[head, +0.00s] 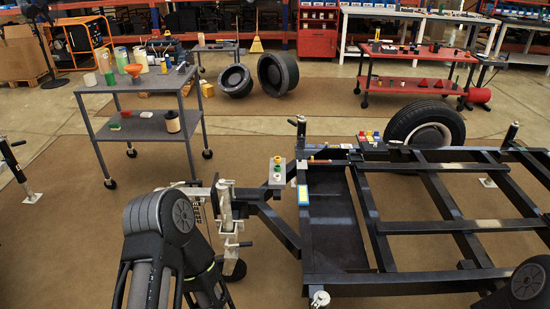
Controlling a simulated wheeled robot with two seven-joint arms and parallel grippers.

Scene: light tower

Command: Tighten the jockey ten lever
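The jockey wheel (235,270) stands under the front of the dark trailer frame, with its pale upright post (226,207) and clamp above it. A small lever with a dark handle (240,244) sticks out to the right, low on the post. My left arm comes up from the bottom, and its far end reaches the upper part of the post. My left gripper is mostly hidden there among pale metal parts, and I cannot make out its fingers or whether it touches a lever. My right gripper is not in view; only a dark joint of mine shows at the lower right.
The trailer frame (345,279) fills the right side, with a spare wheel (427,128) behind it. Small coloured parts (278,172) lie on its drawbar. A grey cart (150,88) stands at the back left and a red cart (415,72) at the back right.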

